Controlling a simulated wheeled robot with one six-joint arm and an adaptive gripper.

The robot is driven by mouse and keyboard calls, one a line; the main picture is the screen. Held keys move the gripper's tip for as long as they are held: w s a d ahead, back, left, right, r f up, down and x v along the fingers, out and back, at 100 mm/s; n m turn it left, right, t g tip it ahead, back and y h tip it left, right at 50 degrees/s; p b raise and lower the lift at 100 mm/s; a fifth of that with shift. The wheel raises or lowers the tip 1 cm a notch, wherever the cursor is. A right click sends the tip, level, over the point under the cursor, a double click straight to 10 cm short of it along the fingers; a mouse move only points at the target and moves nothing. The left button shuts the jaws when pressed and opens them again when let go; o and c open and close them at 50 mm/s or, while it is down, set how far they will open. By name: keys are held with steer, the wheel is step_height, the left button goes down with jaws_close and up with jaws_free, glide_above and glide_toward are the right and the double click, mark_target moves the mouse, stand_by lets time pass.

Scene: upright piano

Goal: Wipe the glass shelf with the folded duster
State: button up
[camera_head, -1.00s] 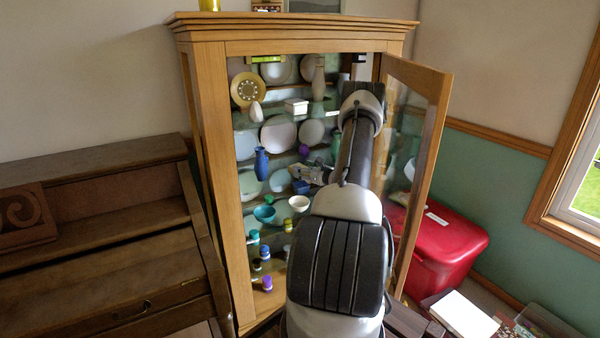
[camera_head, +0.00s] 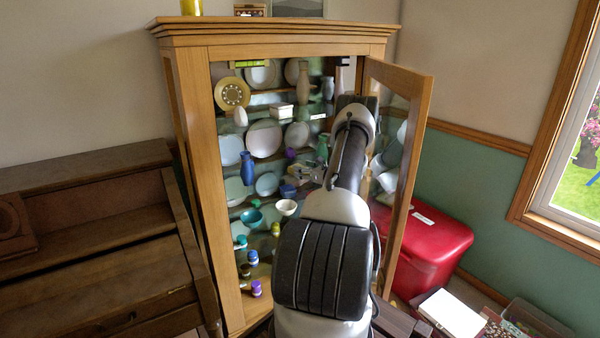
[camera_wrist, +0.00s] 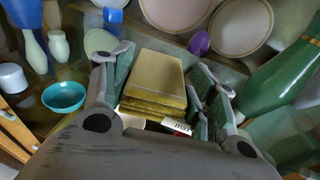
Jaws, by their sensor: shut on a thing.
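My gripper (camera_wrist: 158,90) is shut on the folded duster (camera_wrist: 155,78), a yellow-brown stacked pad held between the two fingers in the wrist view. In the head view my gripper (camera_head: 310,176) is inside the open cabinet, at the height of the middle shelves, and partly hidden by my arm; the duster cannot be made out there. The glass shelf (camera_head: 262,202) is a thin, see-through pane that I can hardly tell from the others. Whether the duster touches it cannot be told.
A blue vase (camera_head: 247,168), a teal bowl (camera_head: 251,219), a white bowl (camera_head: 286,207) and a green vase (camera_wrist: 275,78) stand close around. A purple cup (camera_wrist: 199,43) and plates are behind. The open cabinet door (camera_head: 410,160) is at right, above a red box (camera_head: 425,250).

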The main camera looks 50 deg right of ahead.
mark_target(284, 182)
steer(key=shift+s+d, duration=0.2)
steer(key=shift+d, duration=0.45)
steer(key=shift+w+a+r, duration=0.1)
steer(key=shift+w+a, duration=0.1)
steer(key=shift+a, duration=0.55)
steer(key=shift+w+a+f, duration=0.1)
steer(key=shift+w+a, duration=0.1)
steer(key=shift+a, duration=0.5)
steer(key=shift+w+a+r, duration=0.1)
steer(key=shift+w+a, duration=0.1)
steer(key=shift+a, duration=0.55)
steer(key=shift+w+a+f, duration=0.1)
steer(key=shift+w+a, duration=0.1)
steer(key=shift+a, duration=0.6)
steer(key=shift+w+a+f, duration=0.1)
steer(key=shift+w+a, duration=0.05)
steer(key=shift+a, duration=0.6)
steer(key=shift+w+a+r, duration=0.1)
steer(key=shift+w+a, duration=0.1)
steer(key=shift+a, duration=0.75)
steer(key=shift+w+a, duration=0.2)
steer(key=shift+a, duration=0.7)
steer(key=shift+r, duration=3.05)
steer(key=shift+r, duration=1.5)
